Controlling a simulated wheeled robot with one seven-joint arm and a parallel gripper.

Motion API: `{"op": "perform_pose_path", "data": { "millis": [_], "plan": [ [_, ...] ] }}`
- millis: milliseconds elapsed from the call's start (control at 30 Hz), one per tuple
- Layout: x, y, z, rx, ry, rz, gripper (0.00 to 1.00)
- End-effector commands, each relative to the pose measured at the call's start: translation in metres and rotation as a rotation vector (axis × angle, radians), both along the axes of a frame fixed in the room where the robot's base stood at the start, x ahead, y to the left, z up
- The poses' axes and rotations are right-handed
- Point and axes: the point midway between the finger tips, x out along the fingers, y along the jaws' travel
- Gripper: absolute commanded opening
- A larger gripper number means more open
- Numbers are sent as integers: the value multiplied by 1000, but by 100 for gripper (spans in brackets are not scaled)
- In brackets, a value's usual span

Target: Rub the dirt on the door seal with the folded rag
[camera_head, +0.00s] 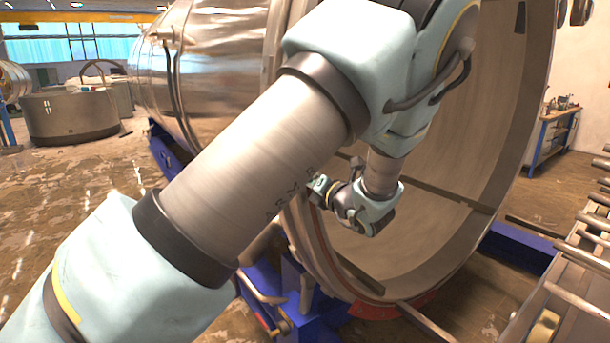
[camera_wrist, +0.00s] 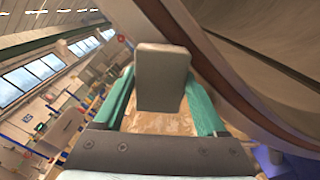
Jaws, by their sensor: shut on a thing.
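The door seal (camera_head: 321,252) is a thin reddish-brown line along the rim of the large round metal chamber. In the wrist view the seal (camera_wrist: 228,92) runs diagonally down the right side, close beside my gripper. My gripper (camera_head: 319,188) is at the left part of the rim, partly hidden by my arm. In the wrist view the teal fingers of my gripper (camera_wrist: 162,102) are shut on the folded rag (camera_wrist: 163,72), a grey-beige block. I cannot tell whether the rag touches the seal. I cannot make out the dirt in either view.
The chamber's open mouth (camera_head: 440,225) is right of my gripper. Blue supports (camera_head: 262,292) stand below the rim, and a red curved piece (camera_head: 392,308) lies along its bottom. A metal frame (camera_head: 570,290) stands at lower right, a workbench (camera_head: 552,135) behind. Floor is free at left.

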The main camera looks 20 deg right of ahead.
Motion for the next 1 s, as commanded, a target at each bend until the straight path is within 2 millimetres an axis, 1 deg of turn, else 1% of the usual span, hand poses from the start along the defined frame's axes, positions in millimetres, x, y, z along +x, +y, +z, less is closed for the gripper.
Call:
{"op": "perform_pose_path", "data": {
  "millis": [167, 267, 800, 1000],
  "plan": [
    [0, 0, 0, 0, 0, 0, 29],
    [-4, -2, 1, 0, 1, -2, 29],
    [-53, -11, 1, 2, 1, -2, 29],
    [-59, -12, 0, 1, 0, -1, 29]
  ]
}}
